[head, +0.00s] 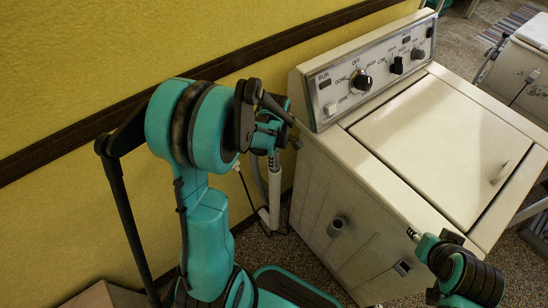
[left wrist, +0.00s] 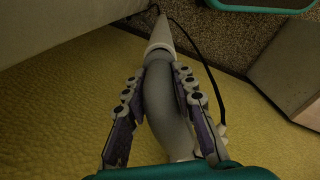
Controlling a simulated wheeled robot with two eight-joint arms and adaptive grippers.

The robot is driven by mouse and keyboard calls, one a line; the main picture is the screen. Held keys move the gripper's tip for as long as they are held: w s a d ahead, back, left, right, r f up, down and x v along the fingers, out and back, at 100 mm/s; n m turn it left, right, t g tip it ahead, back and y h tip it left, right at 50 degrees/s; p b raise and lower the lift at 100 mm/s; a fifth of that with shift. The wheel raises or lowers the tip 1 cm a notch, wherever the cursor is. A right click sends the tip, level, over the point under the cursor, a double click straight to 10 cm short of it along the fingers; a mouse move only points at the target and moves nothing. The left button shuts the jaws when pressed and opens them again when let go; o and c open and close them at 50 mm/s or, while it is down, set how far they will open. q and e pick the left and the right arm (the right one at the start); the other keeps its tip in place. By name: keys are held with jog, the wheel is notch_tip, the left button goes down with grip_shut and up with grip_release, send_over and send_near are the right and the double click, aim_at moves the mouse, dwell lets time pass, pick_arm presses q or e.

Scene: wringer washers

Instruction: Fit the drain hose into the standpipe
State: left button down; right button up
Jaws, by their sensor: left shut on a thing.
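The grey drain hose (left wrist: 167,105) bends between the two fingers of my left gripper (left wrist: 160,72) in the left wrist view. The gripper is shut on it. The hose's far end meets the wide pale rim of the white standpipe (left wrist: 158,42); I cannot tell how deep it sits. In the head view the standpipe (head: 274,190) rises against the yellow wall, left of the washer. My left gripper (head: 272,135) is above it, its fingers largely hidden by my arm. My right gripper (head: 418,237) shows partly at the washer's front, its opening unclear.
The cream washer (head: 435,125) with its knob panel (head: 375,75) stands right of the standpipe. A short round outlet (head: 337,226) projects from its side. A thin black cord (left wrist: 205,65) runs near the pipe. A cardboard-coloured box (head: 105,296) is low at left.

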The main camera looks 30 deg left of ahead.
pick_arm(q)
jog(key=shift+f+b, duration=1.1)
jog(key=shift+f, duration=0.1)
dwell(0.4)
jog(key=shift+s+f, duration=0.1)
dwell(0.8)
jog(key=c, duration=1.6)
grip_release()
jog(key=o, duration=0.4)
jog(key=shift+o, duration=0.2)
jog(key=shift+f, duration=0.1)
jog(key=o, duration=0.5)
jog(key=shift+r, duration=0.25)
